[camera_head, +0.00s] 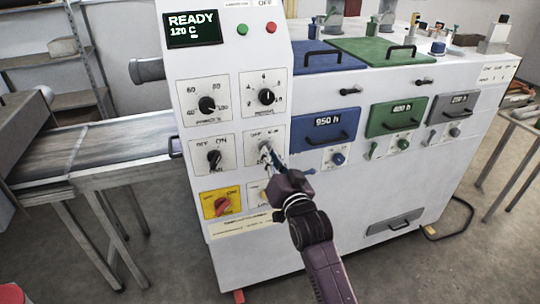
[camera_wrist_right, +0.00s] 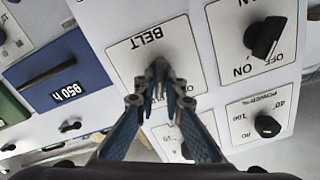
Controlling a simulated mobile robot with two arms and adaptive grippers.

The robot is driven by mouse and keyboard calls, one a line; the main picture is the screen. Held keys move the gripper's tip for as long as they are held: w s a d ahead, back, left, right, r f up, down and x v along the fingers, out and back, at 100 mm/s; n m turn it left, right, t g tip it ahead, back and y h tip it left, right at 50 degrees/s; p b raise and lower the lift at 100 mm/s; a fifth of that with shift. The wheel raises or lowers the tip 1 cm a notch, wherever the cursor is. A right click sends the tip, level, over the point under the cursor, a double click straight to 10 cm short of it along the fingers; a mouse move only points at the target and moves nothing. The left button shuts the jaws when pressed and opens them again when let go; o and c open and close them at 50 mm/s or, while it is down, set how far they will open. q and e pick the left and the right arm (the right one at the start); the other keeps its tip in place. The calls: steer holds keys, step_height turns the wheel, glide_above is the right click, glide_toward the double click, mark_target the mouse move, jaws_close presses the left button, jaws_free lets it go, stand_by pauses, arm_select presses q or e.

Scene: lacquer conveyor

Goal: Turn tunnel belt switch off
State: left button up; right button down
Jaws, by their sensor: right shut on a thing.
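The belt switch plate (camera_head: 254,149) is a white square on the front of the machine's tall control column. In the right wrist view the same plate (camera_wrist_right: 128,52) shows upside down with the word BELT. My right gripper (camera_head: 267,158) reaches the plate from below right. In the right wrist view its fingertips (camera_wrist_right: 162,80) meet over the middle of the plate, shut on the switch knob. The fingers hide most of the knob, so I cannot tell its setting. My left gripper is not in view.
Neighbouring controls are close: an ON/OFF switch (camera_head: 214,158), upper dials (camera_head: 208,104) and (camera_head: 266,96), and a red switch on a yellow plate (camera_head: 222,204). The display (camera_head: 192,28) reads READY 120 C. A conveyor (camera_head: 90,150) enters at left; drawers (camera_head: 326,122) are at right.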

steer(key=n+p, duration=0.2)
steer(key=n, duration=0.8)
steer(key=shift+n+p, duration=0.35)
steer(key=shift+n, duration=0.05)
stand_by(0.4)
steer(key=c, duration=2)
jaws_free()
steer(key=v, duration=1.2)
